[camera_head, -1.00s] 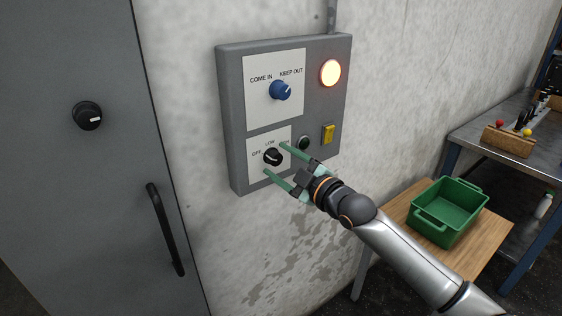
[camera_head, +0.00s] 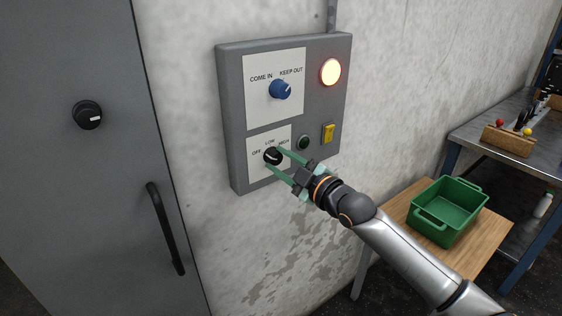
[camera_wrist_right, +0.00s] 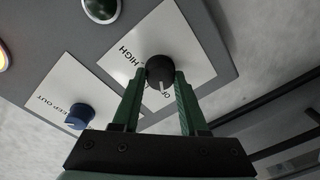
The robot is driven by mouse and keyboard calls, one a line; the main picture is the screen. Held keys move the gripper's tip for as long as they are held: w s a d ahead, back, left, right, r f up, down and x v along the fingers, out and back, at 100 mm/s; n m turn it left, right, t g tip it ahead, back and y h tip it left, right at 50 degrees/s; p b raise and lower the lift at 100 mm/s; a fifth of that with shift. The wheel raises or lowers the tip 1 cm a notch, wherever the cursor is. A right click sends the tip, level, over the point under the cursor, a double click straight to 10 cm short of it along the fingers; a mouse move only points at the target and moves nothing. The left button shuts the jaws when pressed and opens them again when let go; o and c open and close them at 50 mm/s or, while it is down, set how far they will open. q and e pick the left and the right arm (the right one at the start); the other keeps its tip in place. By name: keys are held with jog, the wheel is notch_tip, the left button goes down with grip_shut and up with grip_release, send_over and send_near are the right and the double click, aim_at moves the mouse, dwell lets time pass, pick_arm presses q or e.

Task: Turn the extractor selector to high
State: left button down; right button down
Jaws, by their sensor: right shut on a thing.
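The extractor selector is a small black knob (camera_head: 272,157) on a white plate marked OFF, LOW and HIGH, low on the grey wall box. My right gripper (camera_head: 273,159) reaches it from the lower right, with one green finger on each side of the knob. In the right wrist view the knob (camera_wrist_right: 160,72) sits between the two fingertips of my gripper (camera_wrist_right: 161,76), which is shut on it. A white mark on the knob appears on the side toward the partly hidden OFF label. My left gripper is out of view.
Above the selector is a blue knob (camera_head: 280,90) marked COME IN and KEEP OUT. A lit lamp (camera_head: 330,72), a yellow switch (camera_head: 328,133) and a dark green button (camera_head: 304,142) are close by. A green crate (camera_head: 437,229) stands on a wooden table at right.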

jog(key=shift+m, duration=0.4)
jog(key=m, duration=0.4)
jog(key=shift+m+p, duration=0.3)
jog(key=shift+p, duration=0.1)
jog(key=m, duration=0.6)
jog(key=shift+f+m+t+p, duration=0.1)
jog(key=shift+m+t+p, duration=0.2)
jog(key=shift+m+p, duration=0.1)
jog(key=m, duration=0.3)
jog(key=shift+m+p, duration=0.3)
jog(key=shift+m, duration=0.1)
jog(key=m+p, duration=0.1)
jog(key=m, duration=0.2)
jog(key=shift+m, duration=0.4)
jog(key=m+h, duration=0.1)
jog(key=m, duration=0.4)
jog(key=shift+t+p, duration=0.4)
jog(key=shift+c, duration=2.2)
grip_release()
jog(key=shift+s, duration=0.1)
